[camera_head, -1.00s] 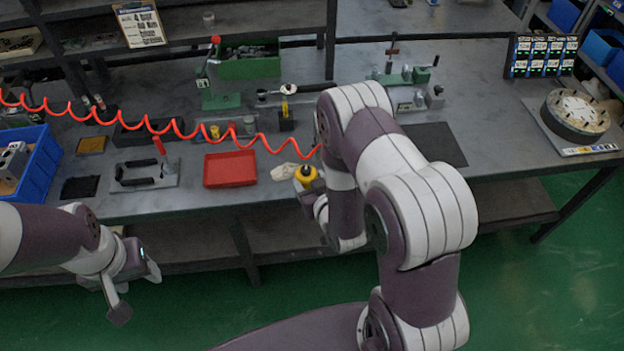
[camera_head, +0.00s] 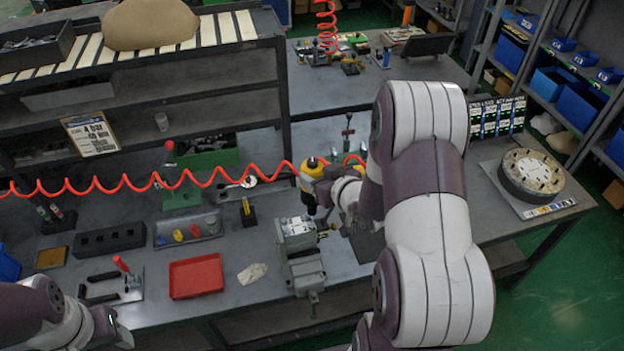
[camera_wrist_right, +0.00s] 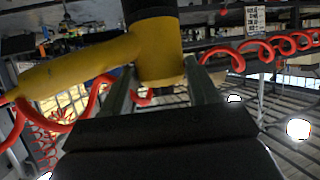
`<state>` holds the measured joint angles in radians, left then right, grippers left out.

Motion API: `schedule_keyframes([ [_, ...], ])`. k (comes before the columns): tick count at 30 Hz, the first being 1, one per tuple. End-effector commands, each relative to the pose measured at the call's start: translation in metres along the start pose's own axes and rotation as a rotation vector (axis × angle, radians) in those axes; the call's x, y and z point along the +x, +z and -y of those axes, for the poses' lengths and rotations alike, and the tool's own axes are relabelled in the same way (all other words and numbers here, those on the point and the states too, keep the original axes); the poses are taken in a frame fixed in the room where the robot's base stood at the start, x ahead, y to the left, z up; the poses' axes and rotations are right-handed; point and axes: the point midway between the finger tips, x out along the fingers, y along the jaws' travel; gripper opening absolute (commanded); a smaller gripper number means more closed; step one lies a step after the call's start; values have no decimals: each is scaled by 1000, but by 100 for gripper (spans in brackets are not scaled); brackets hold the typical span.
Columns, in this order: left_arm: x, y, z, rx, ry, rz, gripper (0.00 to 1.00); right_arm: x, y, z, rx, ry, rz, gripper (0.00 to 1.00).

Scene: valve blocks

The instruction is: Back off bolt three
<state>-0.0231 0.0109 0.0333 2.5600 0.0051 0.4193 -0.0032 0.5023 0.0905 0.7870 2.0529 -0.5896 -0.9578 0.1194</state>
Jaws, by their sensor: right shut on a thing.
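A yellow and black driver (camera_head: 309,180) on a red coiled hose is held nose down in my right gripper (camera_head: 328,190). In the right wrist view, the driver's yellow body (camera_wrist_right: 160,52) sits between the two fingers. The grey valve block (camera_head: 297,232) sits in a vise (camera_head: 305,272) at the bench front. The driver's dark nose is over or at the block's upper right side; I cannot tell whether it touches a bolt. The individual bolts and their numbers are too small to read. My left gripper (camera_head: 112,332) is at the bottom left, its fingers unclear.
A red tray (camera_head: 196,276) and a pale cloth (camera_head: 252,273) lie left of the vise. A grey tool tray (camera_head: 188,229) and a black block (camera_head: 110,239) stand behind them. The red hose (camera_head: 215,178) crosses the bench. A round dial fixture (camera_head: 530,174) stands at right.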

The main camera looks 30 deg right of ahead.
Motion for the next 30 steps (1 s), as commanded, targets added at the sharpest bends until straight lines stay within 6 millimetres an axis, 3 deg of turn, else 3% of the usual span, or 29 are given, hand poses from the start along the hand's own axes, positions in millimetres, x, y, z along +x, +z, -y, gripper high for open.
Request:
schedule_keyframes([
  [9, 2, 0, 0, 0, 0, 0, 53, 0, -1, 0, -6, 3, -8, 10],
  [24, 42, 5, 0, 0, 0, 0, 53, 20, 39, 0, -5, 3, -9, 10],
  [30, 44, 5, 0, 0, 0, 0, 53, 21, 41, 0, -5, 3, -9, 10],
])
